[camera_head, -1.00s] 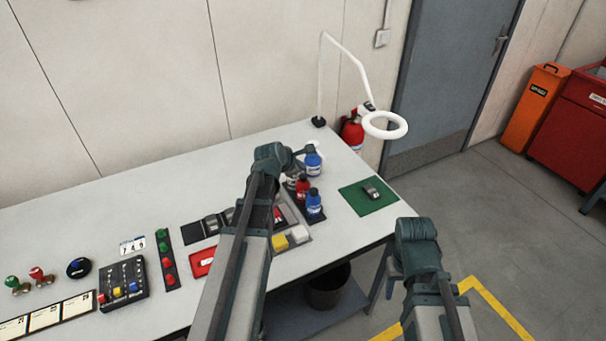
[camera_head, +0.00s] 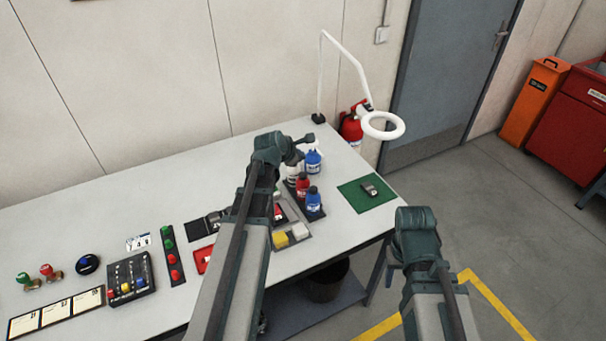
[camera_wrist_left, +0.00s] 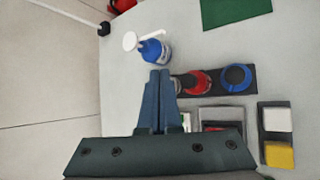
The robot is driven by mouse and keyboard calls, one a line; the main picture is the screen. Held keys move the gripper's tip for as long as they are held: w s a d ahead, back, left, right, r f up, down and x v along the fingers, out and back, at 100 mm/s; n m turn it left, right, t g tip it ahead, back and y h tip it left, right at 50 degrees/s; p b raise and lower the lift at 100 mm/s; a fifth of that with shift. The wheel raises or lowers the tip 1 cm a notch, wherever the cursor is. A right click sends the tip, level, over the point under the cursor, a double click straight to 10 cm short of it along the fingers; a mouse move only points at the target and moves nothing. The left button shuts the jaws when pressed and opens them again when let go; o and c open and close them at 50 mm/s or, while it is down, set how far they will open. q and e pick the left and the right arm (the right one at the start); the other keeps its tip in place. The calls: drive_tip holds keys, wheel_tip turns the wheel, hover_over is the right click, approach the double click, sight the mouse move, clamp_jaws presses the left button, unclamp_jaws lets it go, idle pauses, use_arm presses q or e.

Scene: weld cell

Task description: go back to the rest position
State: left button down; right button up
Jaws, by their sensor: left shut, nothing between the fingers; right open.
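My left gripper (camera_wrist_left: 158,78) is shut and empty in the left wrist view, its blue-grey fingers together above the pale table. In the head view the left arm reaches over the bench, with its dark wrist end near the bottles at the back. My right arm shows at the lower right of the head view, beyond the bench's right end; its fingers are hidden from view. No object is held in the left fingers.
The bench (camera_head: 95,219) carries a blue spray bottle (camera_head: 313,161), red and blue bottles, a green mat (camera_head: 367,195), a switch box (camera_head: 130,276) and stamps. A white ring lamp (camera_head: 384,125) stands at the back right. Floor is open right of the bench.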

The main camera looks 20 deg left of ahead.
use_arm(q)
drive_tip(key=s+d+f+m+g, duration=0.3)
drive_tip(key=s+d+m, duration=0.35)
drive_tip(key=d, duration=0.25)
drive_tip(key=s+d+f+m+g, duration=0.25)
drive_tip(key=s+d+m, duration=0.25)
drive_tip(key=d+m, duration=0.35)
drive_tip(key=s+d+f+m+g+y, duration=0.1)
drive_tip(key=s+d+m+g, duration=0.1)
drive_tip(key=s+d+m, duration=0.2)
drive_tip(key=s+d+f+m+g+y+b, duration=0.1)
drive_tip(key=s+d+m, duration=0.3)
drive_tip(key=s+m, duration=0.6)
drive_tip(key=shift+s+m+g, duration=0.4)
drive_tip(key=shift+s+g, duration=0.15)
drive_tip(key=shift+s, duration=0.15)
